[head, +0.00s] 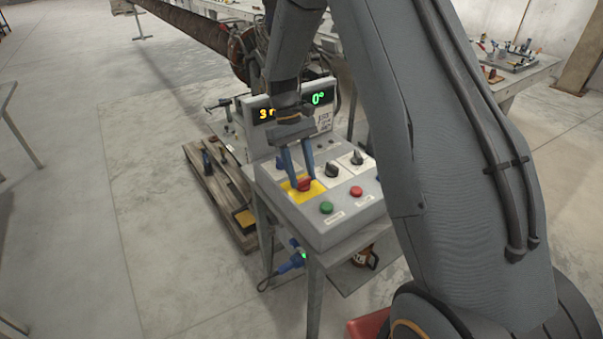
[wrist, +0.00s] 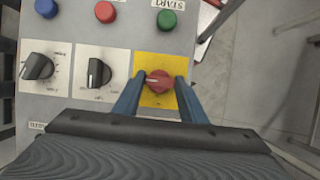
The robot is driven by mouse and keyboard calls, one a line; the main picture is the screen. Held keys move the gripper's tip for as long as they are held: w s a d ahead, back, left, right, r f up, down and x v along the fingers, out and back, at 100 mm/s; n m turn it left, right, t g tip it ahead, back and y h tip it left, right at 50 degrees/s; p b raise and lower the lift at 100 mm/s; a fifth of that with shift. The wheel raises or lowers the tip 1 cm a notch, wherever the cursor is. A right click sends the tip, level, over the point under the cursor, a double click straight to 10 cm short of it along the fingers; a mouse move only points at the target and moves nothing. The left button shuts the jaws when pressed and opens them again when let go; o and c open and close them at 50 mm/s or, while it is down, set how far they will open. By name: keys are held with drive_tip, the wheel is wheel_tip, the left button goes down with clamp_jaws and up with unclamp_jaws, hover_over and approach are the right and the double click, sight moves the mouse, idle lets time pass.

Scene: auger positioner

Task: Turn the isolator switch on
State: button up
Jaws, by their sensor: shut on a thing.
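The isolator switch is a red rotary knob (head: 304,185) on a yellow plate (head: 313,193) at the left front of the grey control panel (head: 325,236). In the wrist view the red knob (wrist: 161,84) sits on its yellow plate (wrist: 154,62), with a small pale mark toward its left side. My gripper (head: 303,183) reaches down from above, its two blue fingers on either side of the knob. In the wrist view my gripper (wrist: 159,88) is shut on the knob, one finger left and one right. The knob's lower part is partly hidden by the gripper.
Two black selector knobs (wrist: 38,66) (wrist: 98,73) sit beside the yellow plate. Blue (wrist: 46,8), red (wrist: 105,12) and green (wrist: 166,20) buttons line the panel. A display (head: 318,98) reading 0° stands behind. A pallet (head: 222,190) lies on the floor to the left.

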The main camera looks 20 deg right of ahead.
drive_tip(key=o, duration=1.1)
drive_tip(key=b+v, duration=0.2)
drive_tip(key=v, duration=0.6)
drive_tip(key=shift+d, duration=0.15)
drive_tip(key=s+m+t, duration=0.1)
drive_tip(key=s+t, duration=0.1)
drive_tip(key=s, duration=0.5)
drive_tip(key=s+f+m+t+y, duration=0.1)
drive_tip(key=s+t, duration=0.1)
drive_tip(key=s, duration=0.5)
drive_tip(key=s+f+m+t, duration=0.1)
drive_tip(key=s, duration=0.6)
drive_tip(key=shift+s+d+f+t, duration=0.15)
drive_tip(key=shift+d+f+t, duration=0.15)
drive_tip(key=shift+t, duration=0.1)
